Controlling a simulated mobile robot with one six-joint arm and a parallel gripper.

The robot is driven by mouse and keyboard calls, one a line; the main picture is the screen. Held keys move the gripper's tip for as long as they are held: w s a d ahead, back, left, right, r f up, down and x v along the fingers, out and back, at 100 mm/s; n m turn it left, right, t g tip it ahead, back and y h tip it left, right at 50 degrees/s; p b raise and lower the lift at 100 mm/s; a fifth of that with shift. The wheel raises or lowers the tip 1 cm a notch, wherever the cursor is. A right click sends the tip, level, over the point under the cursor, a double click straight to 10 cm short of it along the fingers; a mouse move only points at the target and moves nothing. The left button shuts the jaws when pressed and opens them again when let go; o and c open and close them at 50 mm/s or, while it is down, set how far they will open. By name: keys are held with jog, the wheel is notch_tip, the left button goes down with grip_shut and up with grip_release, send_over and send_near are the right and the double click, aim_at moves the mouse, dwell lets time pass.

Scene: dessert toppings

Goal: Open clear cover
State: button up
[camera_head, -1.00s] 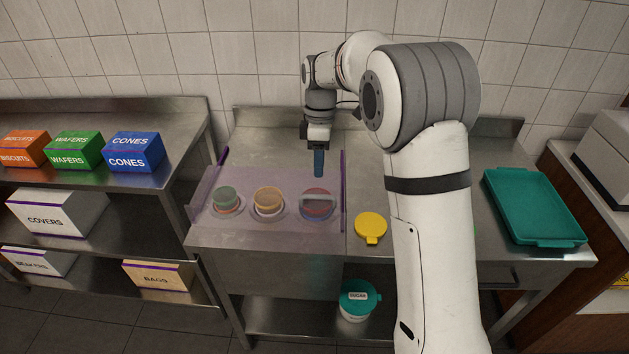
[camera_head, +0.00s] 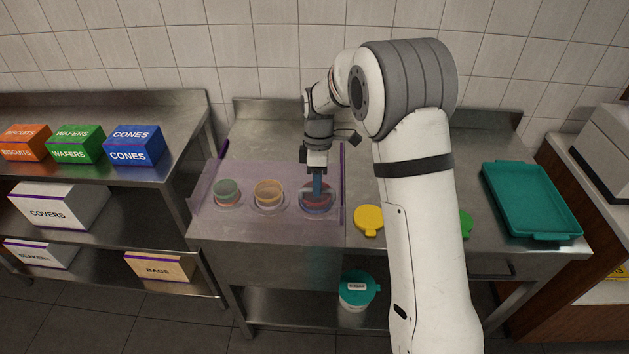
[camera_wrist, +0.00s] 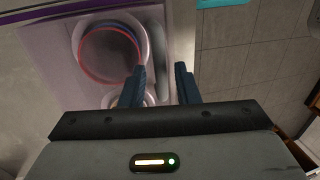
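The clear cover (camera_head: 243,212) is a see-through, purple-tinted sheet over the left part of the steel counter. Three round tubs show through it: a green one (camera_head: 227,191), an orange one (camera_head: 268,193) and a red one (camera_head: 329,200) at the right. My gripper (camera_head: 317,196) points down at the cover above the red tub. In the wrist view its two dark blue fingers (camera_wrist: 160,88) are apart with a gap between them. The red-rimmed tub (camera_wrist: 110,52) is beside the left finger.
A yellow lid (camera_head: 369,220) and a partly hidden green lid (camera_head: 466,225) lie right of the cover. A teal tray (camera_head: 530,200) lies at the counter's right end. The tiled wall stands behind. A shelf with boxes (camera_head: 134,147) is at the left.

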grip_shut()
